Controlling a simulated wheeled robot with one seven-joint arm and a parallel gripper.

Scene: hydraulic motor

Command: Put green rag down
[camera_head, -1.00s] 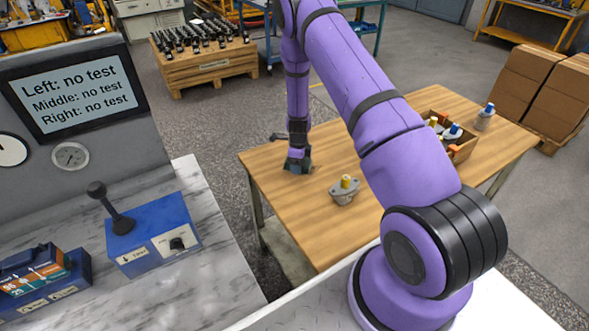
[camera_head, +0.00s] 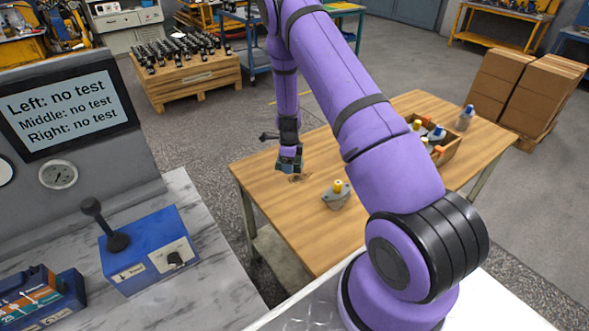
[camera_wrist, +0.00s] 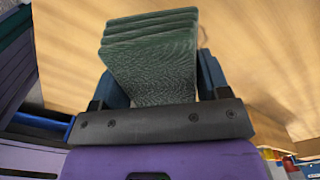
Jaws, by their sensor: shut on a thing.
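The green rag (camera_wrist: 150,65) shows in the wrist view as a folded dark green cloth with several layers. It sits between the blue fingers of my gripper (camera_wrist: 155,85), which is shut on it. In the head view my gripper (camera_head: 289,160) points down over the left part of the wooden table (camera_head: 270,205), a little above its top. The rag is too small to make out clearly in the head view.
A grey motor with a yellow cap (camera_head: 337,195) stands on the table to the right of my gripper. A wooden crate (camera_head: 450,152) of capped parts and a blue-capped bottle (camera_head: 466,117) are farther right. A marble bench (camera_head: 200,235) with a blue lever box (camera_head: 150,250) is at left.

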